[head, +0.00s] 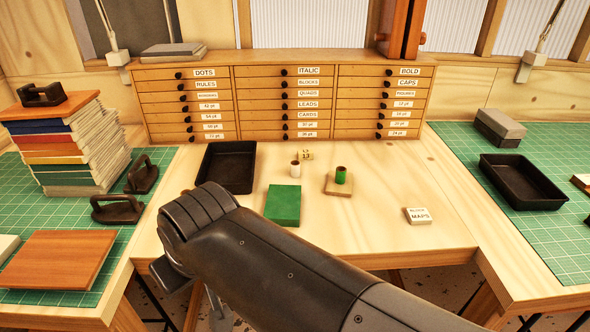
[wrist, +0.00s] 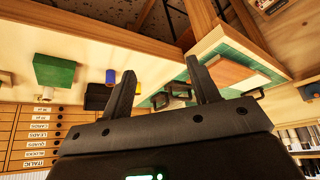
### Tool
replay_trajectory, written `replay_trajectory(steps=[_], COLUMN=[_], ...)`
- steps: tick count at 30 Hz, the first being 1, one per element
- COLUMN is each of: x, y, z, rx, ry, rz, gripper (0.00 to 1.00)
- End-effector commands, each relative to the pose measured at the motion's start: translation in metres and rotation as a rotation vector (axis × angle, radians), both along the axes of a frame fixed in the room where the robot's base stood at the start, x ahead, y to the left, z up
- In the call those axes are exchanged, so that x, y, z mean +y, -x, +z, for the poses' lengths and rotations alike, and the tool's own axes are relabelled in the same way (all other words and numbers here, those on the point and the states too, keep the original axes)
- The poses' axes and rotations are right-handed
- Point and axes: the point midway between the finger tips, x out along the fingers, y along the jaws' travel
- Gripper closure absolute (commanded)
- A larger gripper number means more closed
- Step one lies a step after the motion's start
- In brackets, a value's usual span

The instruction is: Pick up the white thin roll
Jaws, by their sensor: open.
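The white thin roll (head: 295,169) stands upright on the wooden table, behind the green block (head: 283,205) and right of the black tray (head: 228,167). A short pale shape just below the green block in the wrist view (wrist: 46,94) looks like this roll, but it is small there. A green roll (head: 341,175) stands on a small wooden block (head: 338,190) to its right. My gripper (wrist: 160,66) is open, with nothing between its fingers. It is at the left front of the table, well apart from the roll; my arm hides most of it in the head view.
A drawer cabinet (head: 285,98) closes off the back. A small numbered block (head: 306,155) lies close behind the roll. A labelled block (head: 417,215) lies at the right. Books (head: 65,145) and dark handled tools (head: 117,209) stand on the left mat. The table's right part is mostly clear.

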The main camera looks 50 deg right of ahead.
Motion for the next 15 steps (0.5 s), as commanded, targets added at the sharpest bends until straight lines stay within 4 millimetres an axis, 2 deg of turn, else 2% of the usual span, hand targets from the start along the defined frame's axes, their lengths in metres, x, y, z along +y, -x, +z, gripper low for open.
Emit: replay_trajectory(steps=[4, 7, 11, 15], x=[-0.002, -0.011, -0.033, -0.066], y=[-0.004, -0.018, -0.048, -0.085], z=[0.003, 0.012, 0.029, 0.045], rx=[0.004, 0.021, 0.058, 0.106], ry=[0.007, 0.028, 0.079, 0.139], rz=[0.009, 0.04, 0.115, 0.215], gripper=[0.45, 0.45, 0.45, 0.45])
